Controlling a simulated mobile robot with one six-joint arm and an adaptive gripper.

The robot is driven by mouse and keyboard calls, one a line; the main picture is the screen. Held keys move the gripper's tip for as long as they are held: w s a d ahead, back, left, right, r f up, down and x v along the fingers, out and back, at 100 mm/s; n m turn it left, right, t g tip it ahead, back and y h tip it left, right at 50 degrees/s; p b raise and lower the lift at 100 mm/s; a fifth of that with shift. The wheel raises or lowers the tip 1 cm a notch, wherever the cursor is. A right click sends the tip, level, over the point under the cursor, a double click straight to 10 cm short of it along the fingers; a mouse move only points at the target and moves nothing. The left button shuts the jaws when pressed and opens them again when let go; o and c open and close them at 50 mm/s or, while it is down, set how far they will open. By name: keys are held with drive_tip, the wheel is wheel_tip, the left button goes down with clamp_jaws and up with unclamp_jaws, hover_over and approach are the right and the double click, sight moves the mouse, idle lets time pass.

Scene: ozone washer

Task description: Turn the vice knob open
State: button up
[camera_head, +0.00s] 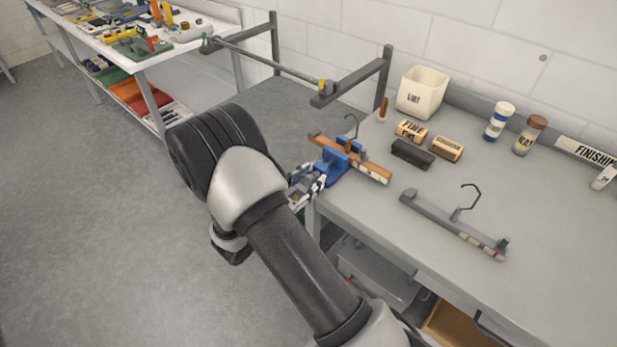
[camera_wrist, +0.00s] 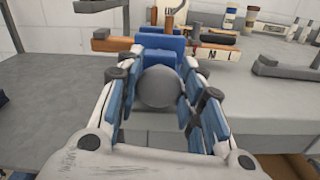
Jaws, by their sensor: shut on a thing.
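The blue vice (camera_head: 333,163) is fixed at the left edge of the grey bench and holds a wooden hanger (camera_head: 372,171) between its jaws. In the wrist view the vice (camera_wrist: 163,48) is straight ahead, with the wooden hanger (camera_wrist: 213,50) across it. The round grey vice knob (camera_wrist: 158,88) faces me. My gripper (camera_wrist: 158,100) has its blue-padded fingers on both sides of the knob and is shut on it. In the head view my gripper (camera_head: 307,186) is at the vice's near side, partly hidden by my arm.
A grey hanger (camera_head: 455,225) with a hook lies on the bench (camera_head: 540,220). Sanding blocks (camera_head: 412,153), a white bin (camera_head: 422,92) and jars (camera_head: 498,120) stand farther back. A metal rail (camera_head: 270,65) is beyond the vice. The floor left of the bench is clear.

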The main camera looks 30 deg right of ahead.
drive_tip(key=n+p, duration=0.3)
drive_tip(key=n, duration=0.1)
drive_tip(key=shift+r, duration=0.1)
drive_tip(key=shift+w+n+p, duration=0.1)
drive_tip(key=shift+n+p, duration=1.05)
drive_tip(key=shift+n, duration=0.75)
drive_tip(key=o, duration=1.1)
drive_tip(key=shift+c, duration=0.2)
drive_tip(key=shift+a, duration=0.15)
drive_tip(key=v, duration=1.1)
drive_tip(key=shift+a, duration=0.4)
